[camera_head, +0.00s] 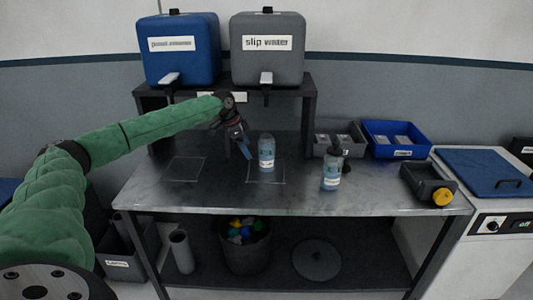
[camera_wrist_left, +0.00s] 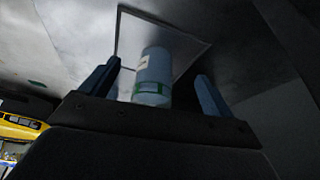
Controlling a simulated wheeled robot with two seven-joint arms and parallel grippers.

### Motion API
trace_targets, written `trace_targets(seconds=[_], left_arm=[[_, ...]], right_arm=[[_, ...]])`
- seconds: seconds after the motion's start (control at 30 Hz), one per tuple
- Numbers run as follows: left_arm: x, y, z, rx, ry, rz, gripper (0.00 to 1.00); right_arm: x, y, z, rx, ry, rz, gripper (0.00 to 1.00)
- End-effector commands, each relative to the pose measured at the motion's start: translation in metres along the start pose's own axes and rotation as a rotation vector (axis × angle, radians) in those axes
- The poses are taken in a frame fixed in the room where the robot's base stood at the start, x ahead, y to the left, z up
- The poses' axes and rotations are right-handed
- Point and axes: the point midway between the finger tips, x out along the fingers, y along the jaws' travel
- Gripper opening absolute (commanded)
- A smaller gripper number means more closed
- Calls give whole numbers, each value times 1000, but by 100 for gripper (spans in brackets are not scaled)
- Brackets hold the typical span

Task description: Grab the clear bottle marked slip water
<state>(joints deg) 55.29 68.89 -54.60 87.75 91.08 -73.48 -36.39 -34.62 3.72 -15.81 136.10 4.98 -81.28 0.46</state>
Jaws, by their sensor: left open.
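In the left wrist view the bottle (camera_wrist_left: 153,75) shows between the two blue fingers, with a gap on each side. My left gripper (camera_head: 241,143) is open and empty, just left of the bottle in the head view. A grey tank labelled "slip water" (camera_head: 267,55) sits on the shelf behind. My right gripper is not in view.
A blue tank (camera_head: 180,50) stands beside the grey one. The front left of the table is clear.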

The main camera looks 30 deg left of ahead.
Motion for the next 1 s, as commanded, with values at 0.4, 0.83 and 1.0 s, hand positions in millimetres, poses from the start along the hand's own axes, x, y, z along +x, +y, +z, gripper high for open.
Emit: trace_targets(seconds=[0.4, 0.83, 1.0], left_arm=[[13, 0, -33, 0, 0, 0, 88], [38, -1, -77, -1, -2, -1, 88], [44, -1, -77, -1, -1, -1, 88]], right_arm=[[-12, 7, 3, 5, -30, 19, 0], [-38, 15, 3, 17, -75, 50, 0], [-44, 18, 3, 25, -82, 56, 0]])
